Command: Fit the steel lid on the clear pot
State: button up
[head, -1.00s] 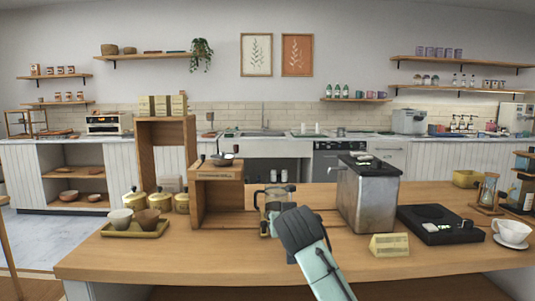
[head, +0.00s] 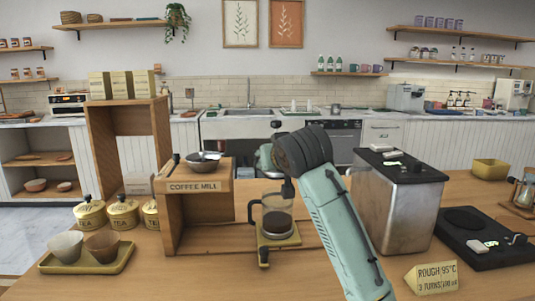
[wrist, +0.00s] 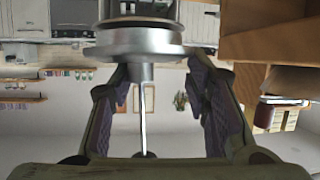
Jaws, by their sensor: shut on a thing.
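The clear pot (head: 277,217) stands upright on a small yellow stand (head: 279,240) on the counter, with dark contents inside and a black handle on its left. The steel lid (wrist: 140,42) fills the upper middle of the wrist view, with a thin rod running down the picture to a small dark knob. My gripper (wrist: 160,75) has a finger on each side of the lid's stem and is shut on it. In the head view my arm's end hangs just above the pot; the fingers and lid are mostly hidden there, so I cannot tell whether lid and pot touch.
The wooden coffee mill stand (head: 198,187) is close on the left. A steel box (head: 399,207) stands close on the right, with a black scale-like unit (head: 470,252) beyond it. A sign (head: 432,279) and a cup tray (head: 85,262) lie nearer the front.

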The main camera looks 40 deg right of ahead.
jog(key=shift+s+f+b, duration=0.15)
jog(key=shift+f+b, duration=0.7)
jog(key=shift+f, duration=0.1)
jog(key=shift+f+b, duration=1.4)
jog(key=shift+f, duration=0.45)
jog(key=shift+a, duration=0.15)
jog(key=shift+f, duration=0.5)
jog(key=o, duration=0.9)
jog(key=shift+r, duration=0.1)
jog(key=p+v, duration=0.1)
jog(key=v, duration=1)
